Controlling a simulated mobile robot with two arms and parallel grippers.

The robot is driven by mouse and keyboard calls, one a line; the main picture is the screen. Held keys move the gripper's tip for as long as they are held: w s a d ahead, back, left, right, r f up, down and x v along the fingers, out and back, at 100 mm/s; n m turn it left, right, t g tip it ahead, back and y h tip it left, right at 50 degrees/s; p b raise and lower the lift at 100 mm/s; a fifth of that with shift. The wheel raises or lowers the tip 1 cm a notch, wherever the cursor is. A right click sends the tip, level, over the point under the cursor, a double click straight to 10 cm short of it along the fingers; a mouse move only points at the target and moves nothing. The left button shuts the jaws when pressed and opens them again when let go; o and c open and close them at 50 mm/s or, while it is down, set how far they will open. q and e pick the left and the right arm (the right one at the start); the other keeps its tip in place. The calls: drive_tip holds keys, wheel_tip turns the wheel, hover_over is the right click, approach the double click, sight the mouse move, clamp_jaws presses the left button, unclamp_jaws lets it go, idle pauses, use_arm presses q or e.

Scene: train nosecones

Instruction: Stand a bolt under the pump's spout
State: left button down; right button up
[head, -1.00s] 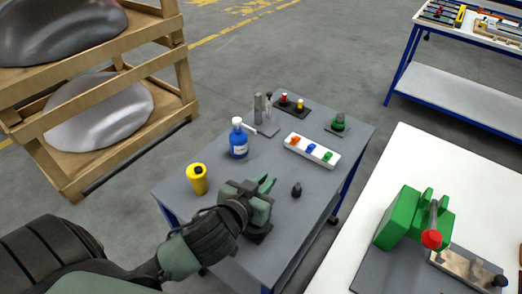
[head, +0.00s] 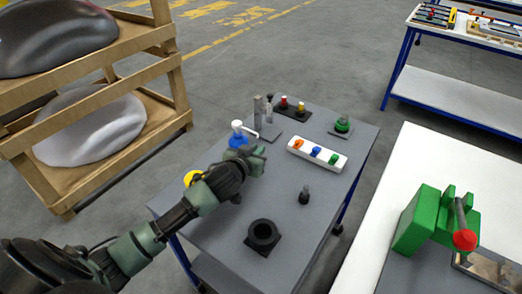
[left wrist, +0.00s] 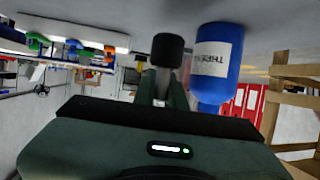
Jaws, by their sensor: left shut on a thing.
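My left gripper (head: 254,161) is shut on a bolt, in front of the blue pump bottle (head: 238,141). In the left wrist view the held bolt (left wrist: 168,50) shows a black end and a grey shank between the fingers. The labelled blue bottle also shows close beside it in that view (left wrist: 218,58). The bottle's white spout (head: 251,132) points right, above the gripper. The arm hides the bottle's lower part. I cannot tell whether the held bolt touches the table. A dark bolt-like piece (head: 304,197) stands apart on the table. My right gripper is not in view.
The grey table (head: 205,240) also holds a black ring socket (head: 263,235), a white strip with coloured knobs (head: 317,154), a grey post stand (head: 270,112), a green-knobbed piece (head: 343,125) and a yellow container (head: 192,177) partly behind my arm. Open tabletop lies front right.

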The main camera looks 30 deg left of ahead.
use_arm(q)
drive_tip(key=w, duration=0.3)
drive_tip(key=shift+a, duration=0.15)
drive_tip(key=shift+w+f, duration=0.15)
drive_tip(key=shift+f, duration=1.6)
drive_tip(key=shift+f, duration=0.15)
drive_tip(key=c, duration=1.5)
unclamp_jaws()
drive_tip(key=shift+o, duration=0.2)
drive_tip(key=v, duration=1.2)
